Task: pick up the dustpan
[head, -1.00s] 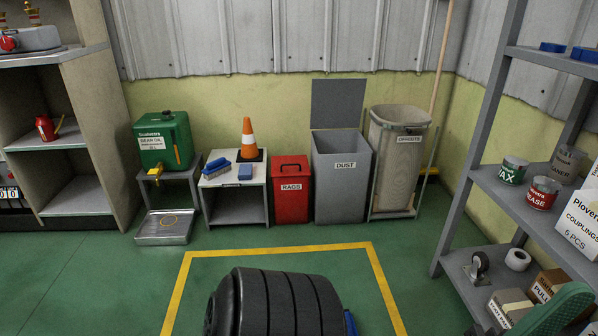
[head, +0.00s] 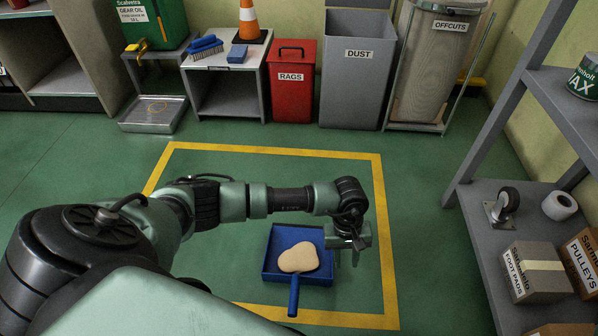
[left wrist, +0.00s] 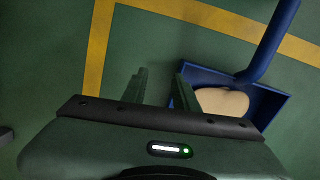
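The blue dustpan (head: 295,234) lies on the green floor inside the yellow outline, its handle pointing toward me. A tan pile (head: 299,257) sits in its pan. My left gripper (head: 346,258) hangs at the right side of the dustpan and appears empty. In the left wrist view, the left gripper (left wrist: 160,76) has its two fingers apart with floor between them. There the dustpan (left wrist: 270,102) is to the right of the fingers, and its handle runs up to the top right. Whether a finger touches the pan's edge cannot be told. My right gripper is not in view.
A yellow floor outline (head: 385,230) surrounds the dustpan. A grey shelf (head: 490,265) with boxes and a caster stands at right. At the back are a red rags bin (head: 291,92), a grey dust bin (head: 352,90) and a metal tray (head: 152,115). Floor around the dustpan is clear.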

